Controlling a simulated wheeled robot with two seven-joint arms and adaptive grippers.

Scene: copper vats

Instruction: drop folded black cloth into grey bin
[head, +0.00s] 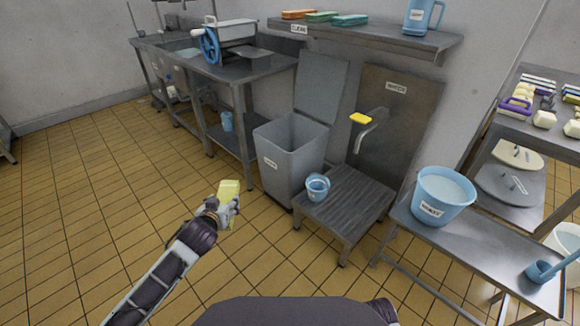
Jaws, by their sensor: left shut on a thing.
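My left gripper (226,208) is shut on a pale yellow block-like thing (229,190), which sticks up past the fingers over the tiled floor. The grey bin (271,148) stands right of and beyond the gripper, with its lid (320,85) raised at the back and a label on its front. The gripper and the yellow thing are apart from the bin. I see no folded black cloth in this view. My right gripper is not in view.
A slatted metal stand (345,208) with a small blue bucket (317,187) is right of the bin. A steel table (250,75) is behind left. A bench (485,250) holds a blue tub (441,195). Floor at left is clear.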

